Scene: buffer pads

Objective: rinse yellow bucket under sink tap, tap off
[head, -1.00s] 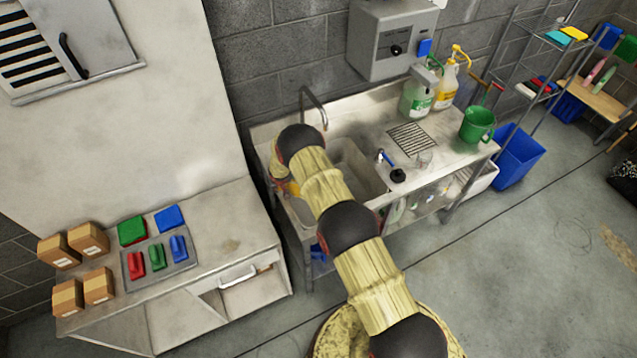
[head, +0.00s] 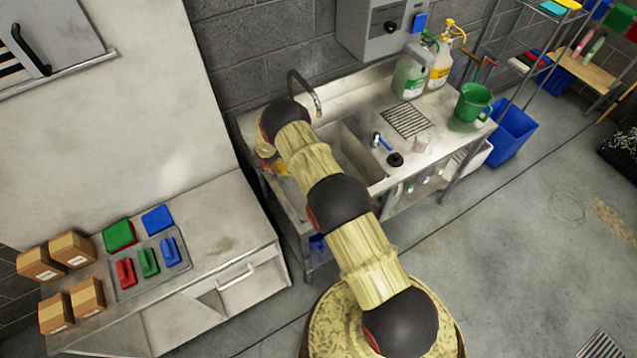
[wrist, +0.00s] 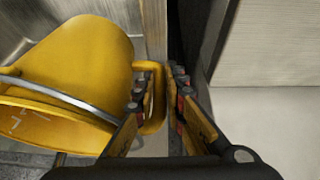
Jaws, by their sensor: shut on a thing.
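The yellow bucket (wrist: 75,60) lies tilted at the left of the wrist view, its open mouth and wire bail towards the lower left. My gripper (wrist: 165,90) is shut on the bucket's side handle (wrist: 155,100). In the head view only a small yellow part of the bucket (head: 281,169) shows beside my arm, at the left end of the sink (head: 350,140); my arm hides the rest. The curved tap (head: 305,88) rises at the back of the sink. I cannot make out any water running from it.
A blue-handled tool (head: 383,143) and a black plug (head: 394,159) lie on the sink's front edge. Bottles (head: 412,72) and a green jug (head: 473,102) stand to the right. A cabinet (head: 215,215) with boxes and coloured brushes stands close on the left.

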